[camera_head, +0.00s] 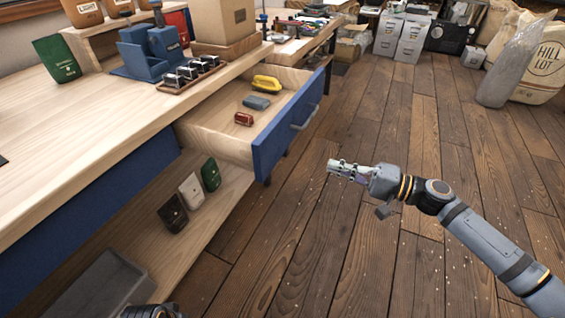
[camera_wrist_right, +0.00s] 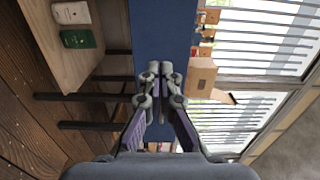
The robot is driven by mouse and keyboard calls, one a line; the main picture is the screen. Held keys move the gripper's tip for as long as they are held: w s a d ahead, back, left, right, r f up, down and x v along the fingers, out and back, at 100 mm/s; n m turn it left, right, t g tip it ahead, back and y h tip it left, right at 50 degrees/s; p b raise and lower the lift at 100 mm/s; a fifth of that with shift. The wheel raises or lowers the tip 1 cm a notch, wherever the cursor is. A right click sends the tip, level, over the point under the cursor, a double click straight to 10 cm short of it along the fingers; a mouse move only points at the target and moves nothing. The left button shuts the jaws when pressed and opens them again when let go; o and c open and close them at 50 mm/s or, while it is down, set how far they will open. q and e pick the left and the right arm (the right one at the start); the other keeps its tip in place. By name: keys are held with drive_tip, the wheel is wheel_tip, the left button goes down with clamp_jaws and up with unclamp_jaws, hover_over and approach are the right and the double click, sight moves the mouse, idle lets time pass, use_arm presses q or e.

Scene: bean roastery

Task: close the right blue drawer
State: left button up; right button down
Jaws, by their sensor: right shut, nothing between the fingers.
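The right blue drawer is pulled out from the workbench. Its blue front (camera_head: 289,122) with a grey bar handle (camera_head: 304,118) faces the open floor, and its pale wooden inside shows. In the drawer lie a yellow item (camera_head: 266,83), a blue-grey item (camera_head: 256,102) and a red item (camera_head: 243,119). My right gripper (camera_head: 335,166) is shut and empty, out in front of the drawer front and apart from it. In the right wrist view, the closed fingers (camera_wrist_right: 161,68) point towards the blue front (camera_wrist_right: 160,30). My left gripper cannot be made out.
The benchtop (camera_head: 90,125) holds a blue machine (camera_head: 150,52), a tray of small jars (camera_head: 188,76) and a cardboard box (camera_head: 222,20). Pouches stand on the lower shelf (camera_head: 140,240). Sacks (camera_head: 545,60) stand far right. The wooden floor before the drawer is clear.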

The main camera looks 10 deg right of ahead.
drive_tip(key=b, duration=0.3)
approach(276, 147)
drive_tip(key=x, duration=0.6)
drive_tip(key=shift+w+a+f, duration=0.1)
drive_tip(key=shift+a, duration=0.2)
use_arm(q)
drive_tip(key=f, duration=0.1)
drive_tip(key=d+f+t, duration=0.1)
drive_tip(key=w+f, duration=0.1)
drive_tip(key=shift+d+f+t+h, duration=0.15)
drive_tip(key=shift+f+t+h, duration=0.1)
drive_tip(key=shift+t+h, duration=0.05)
drive_tip(key=shift+s, duration=0.2)
use_arm(e)
drive_tip(key=shift+w+a, duration=0.15)
